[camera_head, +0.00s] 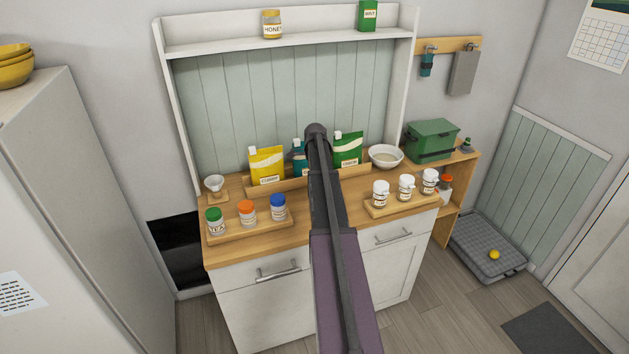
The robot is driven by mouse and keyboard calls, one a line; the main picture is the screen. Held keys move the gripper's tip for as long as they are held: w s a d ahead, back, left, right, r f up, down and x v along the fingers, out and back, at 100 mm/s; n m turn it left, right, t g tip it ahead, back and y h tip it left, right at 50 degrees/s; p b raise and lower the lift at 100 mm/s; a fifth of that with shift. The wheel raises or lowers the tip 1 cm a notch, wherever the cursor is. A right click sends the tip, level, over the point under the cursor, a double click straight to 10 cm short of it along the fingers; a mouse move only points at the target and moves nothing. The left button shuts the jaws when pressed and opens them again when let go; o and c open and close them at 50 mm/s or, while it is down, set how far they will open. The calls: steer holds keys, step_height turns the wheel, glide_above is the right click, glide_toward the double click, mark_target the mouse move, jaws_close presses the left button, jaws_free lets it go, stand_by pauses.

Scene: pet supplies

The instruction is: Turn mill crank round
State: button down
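I cannot make out a mill or a crank for certain in the head view. A small item with a red-orange top (446,181) stands on the low shelf at the counter's right end, too small to identify. A small dark item (467,145) sits beside the green box, also unclear. My arm reaches up the middle of the view over the wooden counter (240,190) and hides part of it. My gripper does not show; the arm's far end is a dark joint in front of the panelled back.
A tray (278,231) holds tea, orange-lidded and blue-lidded jars; another tray (374,212) holds white-topped jars. Pouches (266,165) stand in a wooden rack at the back. A white bowl (386,155) and green box (432,140) stand right.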

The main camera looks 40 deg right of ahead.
steer(key=shift+c, duration=1.8)
jaws_free()
steer(key=shift+a, duration=0.1)
